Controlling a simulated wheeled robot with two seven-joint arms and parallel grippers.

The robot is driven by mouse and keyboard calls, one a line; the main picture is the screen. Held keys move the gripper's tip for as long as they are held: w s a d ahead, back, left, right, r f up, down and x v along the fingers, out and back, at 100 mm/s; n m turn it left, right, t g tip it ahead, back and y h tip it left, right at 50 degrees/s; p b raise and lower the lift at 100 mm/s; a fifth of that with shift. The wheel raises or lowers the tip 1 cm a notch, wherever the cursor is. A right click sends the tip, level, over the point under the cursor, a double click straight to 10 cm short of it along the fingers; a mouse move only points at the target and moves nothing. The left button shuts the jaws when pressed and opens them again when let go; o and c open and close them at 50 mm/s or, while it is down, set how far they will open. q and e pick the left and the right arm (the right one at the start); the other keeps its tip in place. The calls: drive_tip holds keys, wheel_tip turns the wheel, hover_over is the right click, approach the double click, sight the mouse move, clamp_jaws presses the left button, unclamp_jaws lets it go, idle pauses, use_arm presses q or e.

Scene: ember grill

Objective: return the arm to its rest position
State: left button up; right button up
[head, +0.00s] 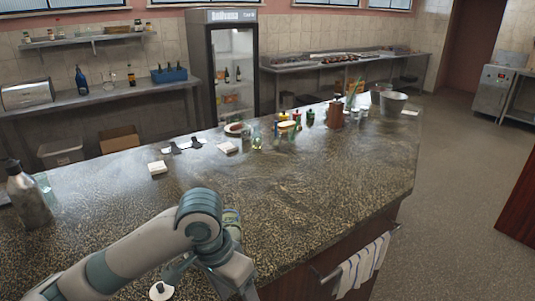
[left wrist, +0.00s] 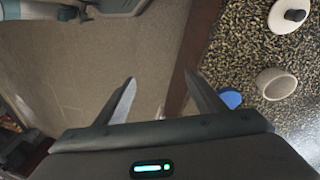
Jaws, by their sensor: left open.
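My left arm comes in from the left in the head view and bends down at the counter's near edge. My left gripper (left wrist: 160,77) is open and empty in the left wrist view. Its fingers are over the floor (left wrist: 90,75), beside the dark edge of the counter. In the head view the fingertips are hidden below the forearm. My right gripper is in neither view.
The speckled counter (head: 300,190) has a clear middle. In the left wrist view a pale round bowl-like thing (left wrist: 276,83), a white knobbed piece (left wrist: 288,15) and a blue item (left wrist: 231,99) are close by. Towels (head: 362,265) hang at the counter's front.

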use_arm(q)
drive_tip(key=s+d+f+n+t+h, duration=0.15)
drive_tip(key=s+f+t+h, duration=0.35)
drive_tip(key=f, duration=0.8)
drive_tip(key=s+a+f+n+g+y, duration=0.1)
drive_tip(key=s+a+f+n+y, duration=0.1)
drive_tip(key=s+a+f+y, duration=0.45)
drive_tip(key=s+a+f+n+g+y, duration=0.15)
drive_tip(key=s+a+f, duration=0.25)
drive_tip(key=s+a, duration=0.65)
wheel_tip(320, 180, down, 28)
drive_tip(key=r+h, duration=0.1)
drive_tip(key=s+a+f+g, duration=0.1)
drive_tip(key=s+a+f, duration=0.1)
drive_tip(key=s+f, duration=0.7)
drive_tip(key=s+a+f, duration=0.2)
drive_tip(key=s+f, duration=0.8)
drive_tip(key=shift+f+g, duration=0.35)
drive_tip(key=shift+f, duration=0.05)
